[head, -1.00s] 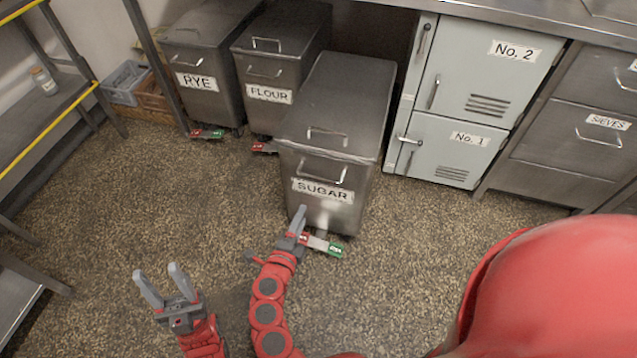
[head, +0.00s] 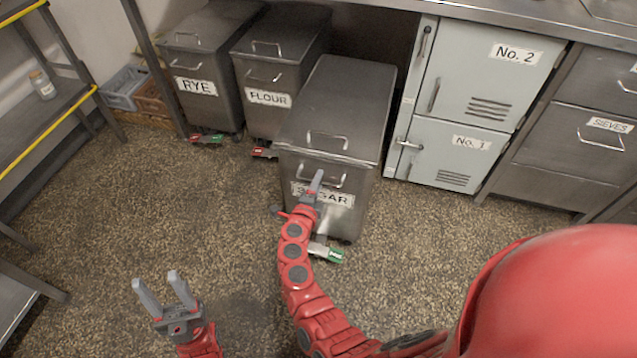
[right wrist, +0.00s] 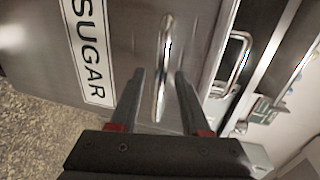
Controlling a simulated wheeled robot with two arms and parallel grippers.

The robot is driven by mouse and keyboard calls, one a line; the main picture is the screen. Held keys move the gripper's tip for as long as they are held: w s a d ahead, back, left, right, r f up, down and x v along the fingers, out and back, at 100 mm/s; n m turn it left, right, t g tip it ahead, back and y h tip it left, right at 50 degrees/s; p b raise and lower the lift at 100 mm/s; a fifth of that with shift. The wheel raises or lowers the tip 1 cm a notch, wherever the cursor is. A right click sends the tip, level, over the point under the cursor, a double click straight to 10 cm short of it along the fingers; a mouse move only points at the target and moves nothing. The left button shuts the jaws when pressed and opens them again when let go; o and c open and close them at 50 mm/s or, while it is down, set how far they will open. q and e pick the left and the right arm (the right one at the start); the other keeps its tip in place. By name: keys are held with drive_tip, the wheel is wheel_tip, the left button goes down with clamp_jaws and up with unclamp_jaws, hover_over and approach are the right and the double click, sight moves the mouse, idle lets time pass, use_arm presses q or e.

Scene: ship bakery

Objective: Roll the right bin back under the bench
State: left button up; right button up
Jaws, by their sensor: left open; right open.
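The right bin is a steel bin labelled SUGAR (head: 325,95), standing out in front of the other bins. Its front handle (head: 341,182) is a metal loop above the label. My right gripper (head: 317,176) is at this handle, open. In the right wrist view the handle (right wrist: 163,60) shows between the two open fingers (right wrist: 160,75), with a gap on each side; the lid handle (right wrist: 240,60) is further right. A green pedal (head: 335,255) shows low at the bin's front; my arm hides the part beside it. My left gripper (head: 156,277) is open and empty over the floor.
The bench (head: 460,12) runs along the back, with a dark space (head: 372,35) under it behind the SUGAR bin. The FLOUR bin (head: 267,80) and RYE bin (head: 197,70) stand left, pale lockers (head: 455,125) right. A shelf rack (head: 50,110) is far left.

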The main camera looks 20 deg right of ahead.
drive_tip(key=shift+w+d+f, duration=0.1)
drive_tip(key=shift+w+d, duration=0.15)
drive_tip(key=shift+w, duration=0.05)
clamp_jaws()
idle(1.4)
